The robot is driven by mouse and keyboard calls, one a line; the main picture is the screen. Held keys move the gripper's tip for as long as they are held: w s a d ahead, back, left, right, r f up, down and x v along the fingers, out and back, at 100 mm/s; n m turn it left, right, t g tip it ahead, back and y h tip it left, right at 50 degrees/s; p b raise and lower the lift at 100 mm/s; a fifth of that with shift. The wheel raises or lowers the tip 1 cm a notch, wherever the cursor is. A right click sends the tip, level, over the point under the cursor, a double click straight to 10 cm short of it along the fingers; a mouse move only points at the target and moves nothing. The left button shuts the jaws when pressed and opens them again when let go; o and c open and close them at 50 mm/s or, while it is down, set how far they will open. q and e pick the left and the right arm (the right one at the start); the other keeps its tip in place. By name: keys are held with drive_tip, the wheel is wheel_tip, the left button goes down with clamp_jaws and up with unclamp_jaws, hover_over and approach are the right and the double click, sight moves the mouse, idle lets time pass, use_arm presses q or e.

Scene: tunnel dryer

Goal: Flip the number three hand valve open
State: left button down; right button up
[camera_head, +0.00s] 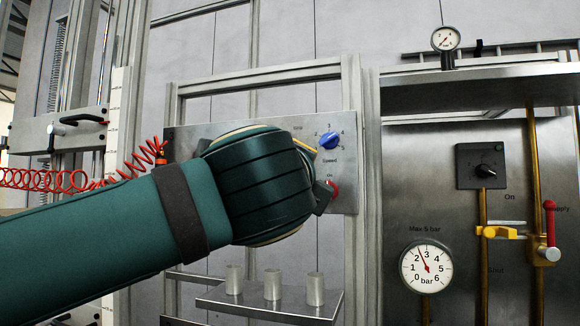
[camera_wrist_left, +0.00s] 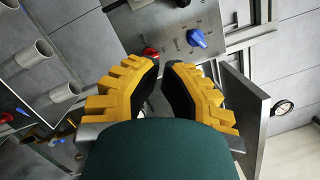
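I cannot make out a number three label on any hand valve. On the right panel in the head view, a yellow valve piece (camera_head: 502,232) sits on a brass pipe between "On" and a faint lower label. In the head view my left wrist hides most of that panel. My right gripper is not in view.
The control panel (camera_head: 346,200) shows its blue knob (camera_head: 330,140) and red knob (camera_head: 333,188). Three metal cylinders (camera_head: 272,284) stand on a shelf below. A black-handled lever (camera_head: 85,119) and red coiled hose (camera_head: 60,179) are left. A pressure gauge (camera_head: 426,267) is right.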

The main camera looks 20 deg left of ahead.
use_arm(q)
drive_tip(key=w+a+r+p, duration=0.1)
drive_tip(key=w+a, duration=0.1)
drive_tip(key=w, duration=0.4)
drive_tip(key=w+a+r+p, duration=0.1)
drive_tip(key=w+a+p, duration=0.1)
drive_tip(key=w, duration=0.4)
drive_tip(key=shift+r+p, duration=0.3)
